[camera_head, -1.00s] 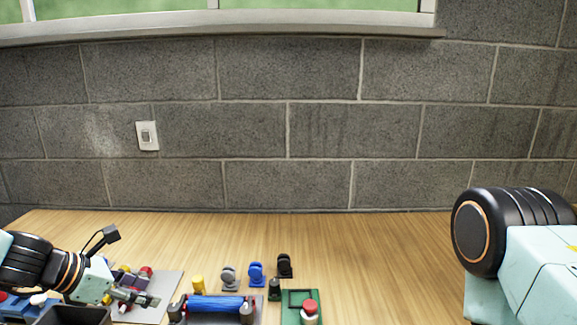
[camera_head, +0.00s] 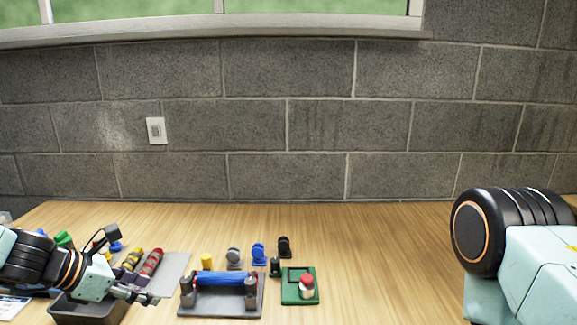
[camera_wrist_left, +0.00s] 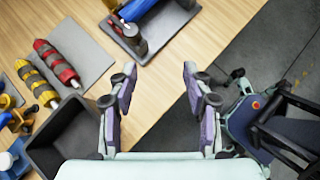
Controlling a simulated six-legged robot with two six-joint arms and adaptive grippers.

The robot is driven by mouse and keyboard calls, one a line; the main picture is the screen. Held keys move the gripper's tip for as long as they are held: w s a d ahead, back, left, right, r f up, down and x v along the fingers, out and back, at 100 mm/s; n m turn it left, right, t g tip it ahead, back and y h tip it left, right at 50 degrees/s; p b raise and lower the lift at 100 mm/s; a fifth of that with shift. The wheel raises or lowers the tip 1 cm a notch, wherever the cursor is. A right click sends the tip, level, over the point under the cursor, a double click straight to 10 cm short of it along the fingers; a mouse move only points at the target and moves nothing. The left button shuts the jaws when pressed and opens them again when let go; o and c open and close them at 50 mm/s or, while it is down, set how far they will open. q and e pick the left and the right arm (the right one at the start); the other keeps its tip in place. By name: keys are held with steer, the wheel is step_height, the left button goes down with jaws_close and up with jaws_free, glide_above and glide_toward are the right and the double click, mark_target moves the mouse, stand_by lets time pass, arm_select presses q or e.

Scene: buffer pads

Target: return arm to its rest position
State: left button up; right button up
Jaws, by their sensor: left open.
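My left gripper (camera_head: 134,295) comes in from the left in the head view, above the right side of a dark bin. In the left wrist view its two fingers (camera_wrist_left: 158,90) are spread apart, with nothing between them but the table edge and floor below. My right arm shows at the right of the head view as a black joint and a pale teal link; its gripper is out of view.
A dark bin (camera_head: 62,318) stands under the left gripper. A grey pad (camera_head: 176,268) holds red and yellow rollers. A grey fixture (camera_head: 222,306) bears a blue roller. A green box (camera_head: 290,290) has a red-topped button. Several small discs stand behind. The table's right side is clear.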

arm_select(q)
steer(key=s+f+m+g+y, duration=0.2)
steer(key=s+f+m+y, duration=0.4)
steer(key=s+f+m, duration=0.7)
steer(key=s+d+f+m+g+b, duration=0.1)
steer(key=s+d+f+m, duration=0.1)
steer(key=s+f+m, duration=0.2)
steer(key=s+d+f+m+g, duration=0.2)
steer(key=s+f+m, duration=0.2)
steer(key=s, duration=0.6)
steer(key=s+d+f+m+g+b, duration=0.1)
steer(key=s+f+m, duration=0.3)
steer(key=s, duration=0.4)
steer(key=shift+d+f+m+b, duration=0.2)
steer(key=shift+d+m+b, duration=0.1)
steer(key=shift+d+m, duration=0.45)
steer(key=shift+s, duration=0.1)
